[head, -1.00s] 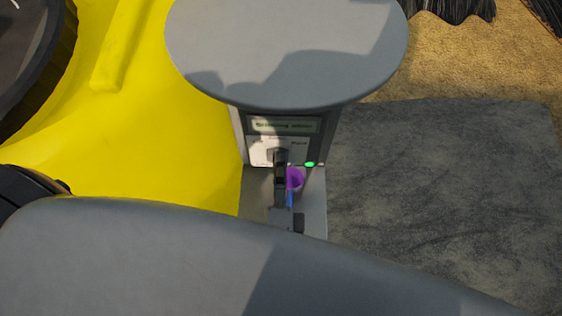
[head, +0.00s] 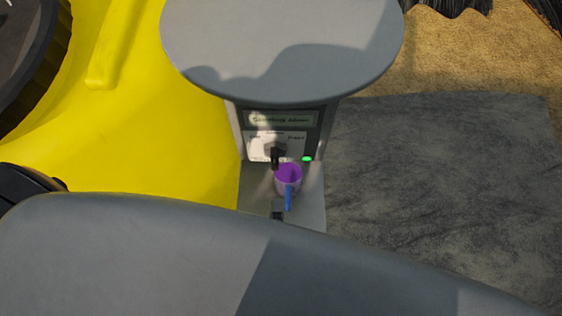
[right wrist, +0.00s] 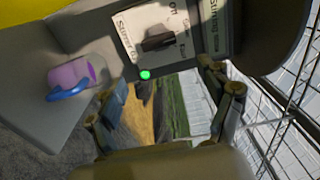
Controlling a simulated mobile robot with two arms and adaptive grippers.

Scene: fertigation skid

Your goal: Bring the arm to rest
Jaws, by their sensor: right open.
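My right gripper (head: 277,211) is mostly hidden behind my grey arm in the head view; only a small dark part shows below the cup. In the right wrist view the right gripper (right wrist: 165,82) has its two fingers wide apart with nothing between them. It is apart from the black knob (head: 275,155) on the panel of the grey unit, which also shows in the right wrist view (right wrist: 158,40). My left gripper is in neither view.
A purple cup with a blue handle (head: 288,184) stands on the unit's grey ledge (head: 312,205). A green light (head: 307,159) glows by the panel. The unit's round grey top (head: 285,50) overhangs it. A yellow body (head: 150,130) lies left; dark ground (head: 440,190) lies open right.

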